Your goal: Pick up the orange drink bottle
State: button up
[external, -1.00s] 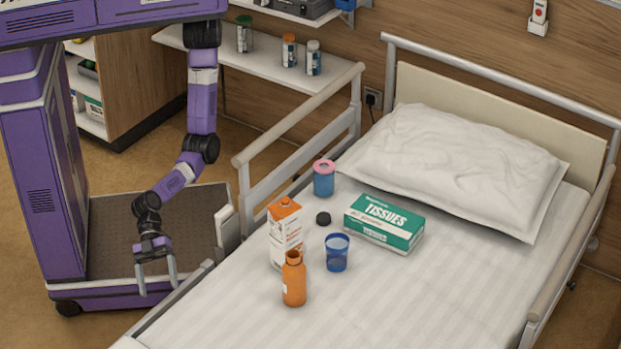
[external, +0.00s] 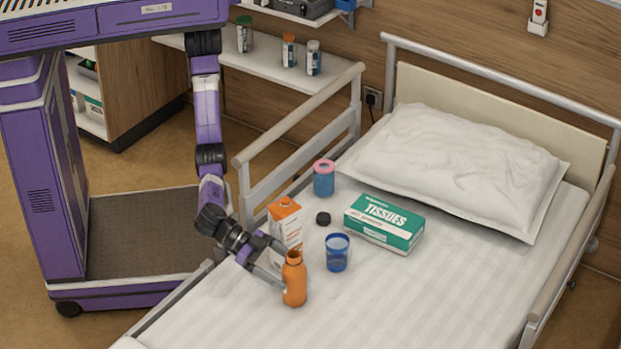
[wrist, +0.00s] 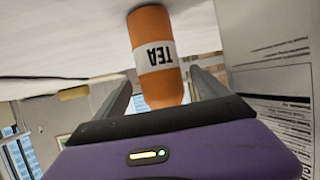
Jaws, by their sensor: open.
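The orange drink bottle (external: 294,281) stands upright on the bed, in front of the white and orange carton (external: 286,229). In the wrist view the bottle (wrist: 152,38) has a white label reading TEA and appears upside down. My gripper (external: 281,276) is open and reaches in from the left, its fingers at the bottle. In the wrist view the two fingers (wrist: 160,88) lie on either side of the bottle, with gaps visible. Whether a finger touches it I cannot tell.
The carton also stands close beside my gripper in the wrist view (wrist: 280,75). A blue cup (external: 337,253), a black lid (external: 323,218), a pink-topped blue container (external: 324,178) and a tissue box (external: 384,222) are nearby. The bed's front area (external: 400,310) is clear.

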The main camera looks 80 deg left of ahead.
aim_at(304, 283)
jog(key=shift+b+x, duration=0.35)
jog(key=shift+x, duration=1.2)
jog(key=shift+c, duration=0.2)
jog(key=shift+r, duration=0.1)
jog(key=c, duration=1.7)
